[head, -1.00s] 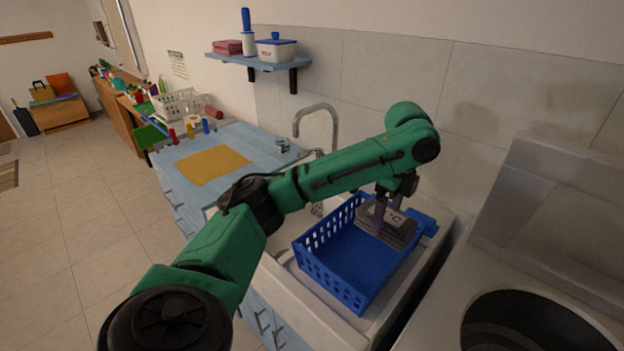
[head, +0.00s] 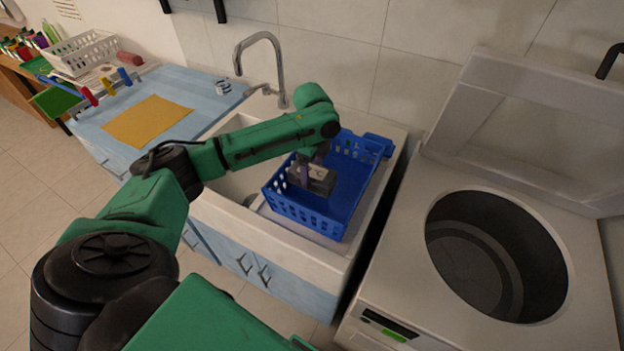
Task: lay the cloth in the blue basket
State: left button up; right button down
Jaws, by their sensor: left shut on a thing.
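The blue basket (head: 354,190) stands on the white sink unit, with perforated walls and an open top. My left gripper (head: 311,186) is down inside it, near its left side. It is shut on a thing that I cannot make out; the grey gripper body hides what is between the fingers. A flat yellow cloth-like sheet (head: 148,121) lies on the light blue counter, left of the sink. I cannot tell whether it is the task's cloth. My right gripper is out of view.
A tap (head: 262,62) rises behind the sink. A white washer (head: 395,268) with a round open drum (head: 495,255) stands at the right. A white basket (head: 84,53) and several coloured bottles stand at the far left. The washer's raised lid is behind the drum.

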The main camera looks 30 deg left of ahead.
aim_at(313, 171)
pick_arm(q)
notch_tip(313, 171, down, 4)
jog(key=shift+d+f, duration=0.1)
jog(key=shift+d, duration=0.05)
jog(key=shift+f, duration=0.1)
jog(key=o, duration=1.3)
jog(key=shift+o, duration=0.8)
notch_tip(313, 171, up, 12)
jog(key=shift+f+b, duration=0.25)
jog(key=shift+b, duration=0.35)
jog(key=shift+r, duration=0.4)
